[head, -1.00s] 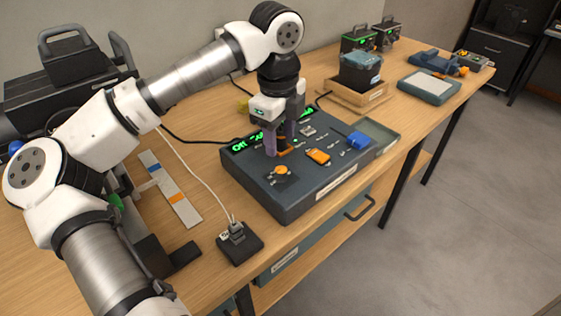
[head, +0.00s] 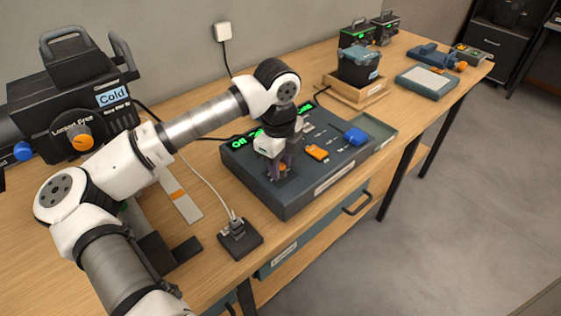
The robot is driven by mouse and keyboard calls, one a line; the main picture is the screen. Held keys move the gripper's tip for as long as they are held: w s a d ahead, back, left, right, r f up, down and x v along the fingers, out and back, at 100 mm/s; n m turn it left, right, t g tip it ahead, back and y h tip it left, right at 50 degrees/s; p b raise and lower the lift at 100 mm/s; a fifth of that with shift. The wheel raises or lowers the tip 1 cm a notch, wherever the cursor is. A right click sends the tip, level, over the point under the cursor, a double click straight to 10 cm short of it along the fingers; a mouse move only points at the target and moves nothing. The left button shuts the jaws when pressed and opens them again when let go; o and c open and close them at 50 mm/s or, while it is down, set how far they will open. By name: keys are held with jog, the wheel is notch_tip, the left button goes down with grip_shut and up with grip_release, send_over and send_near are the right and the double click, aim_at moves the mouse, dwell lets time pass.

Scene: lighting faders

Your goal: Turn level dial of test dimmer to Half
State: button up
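A dark console (head: 300,196) with green lit displays (head: 240,143) lies on the bench. An orange dial (head: 282,168) sits near its front left corner. My gripper (head: 279,172) points down over this dial, with its purple-grey fingers on either side of it. The fingers hide most of the dial, including any pointer and scale. I cannot tell whether they touch it. An orange slider cap (head: 317,152) and a blue cap (head: 355,137) sit farther right on the console. Part of the display text is hidden by my arm, and I cannot read which unit is the test dimmer.
A black machine (head: 60,90) with an orange knob and a "Cold" label stands at the left. A small socket block (head: 240,238) with a cable lies in front of the console. A wooden tray (head: 360,92) holding a dark box stands behind.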

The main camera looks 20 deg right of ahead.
jog(key=c, duration=0.6)
jog(key=shift+f+b, duration=0.1)
jog(key=shift+b, duration=0.3)
jog(key=m+b, duration=0.2)
jog(key=b, duration=0.1)
jog(key=shift+w+f+m, duration=0.1)
jog(key=shift+f+m, duration=0.05)
jog(key=shift+m, duration=0.25)
jog(key=m+b, duration=0.4)
jog(key=shift+m, duration=0.3)
jog(key=m+b, duration=0.1)
jog(key=m, duration=0.1)
jog(key=m+b, duration=0.1)
jog(key=m, duration=0.2)
jog(key=shift+a+r+g, duration=0.1)
jog(key=shift+r+g, duration=0.1)
jog(key=shift+g, duration=0.1)
jog(key=m+b, duration=0.1)
jog(key=m, duration=0.4)
jog(key=shift+w+r, duration=0.1)
jog(key=shift+m, duration=0.3)
